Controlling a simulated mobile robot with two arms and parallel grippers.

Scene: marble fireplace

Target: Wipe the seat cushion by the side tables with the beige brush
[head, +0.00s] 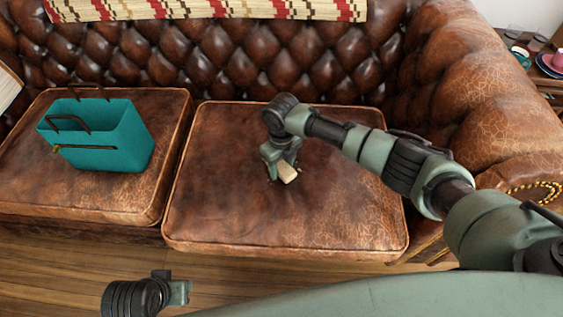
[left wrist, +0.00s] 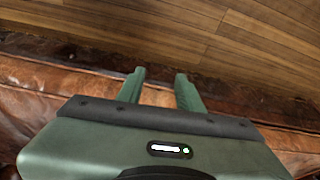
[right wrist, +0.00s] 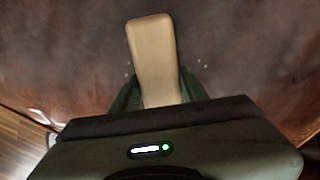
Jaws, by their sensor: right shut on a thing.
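The beige brush (head: 288,173) is in my right gripper (head: 281,164), which is shut on it. They are over the middle of the brown leather seat cushion (head: 335,205) on the right, the one nearer the side table (head: 550,75). In the right wrist view the brush (right wrist: 154,55) points away from the jaws, low over the leather; I cannot tell whether it touches. A few small pale specks lie on the leather beside it. My left gripper (head: 178,292) is at the bottom of the head view, in front of the sofa. In the left wrist view its fingers (left wrist: 160,85) are apart and empty.
A teal bag (head: 110,140) with brown handles stands on the left seat cushion (head: 60,190). A woven throw (head: 200,10) lies on the tufted backrest. The rolled sofa arm (head: 490,100) rises at right. Cups and dishes stand on the side table. Wooden floor lies in front.

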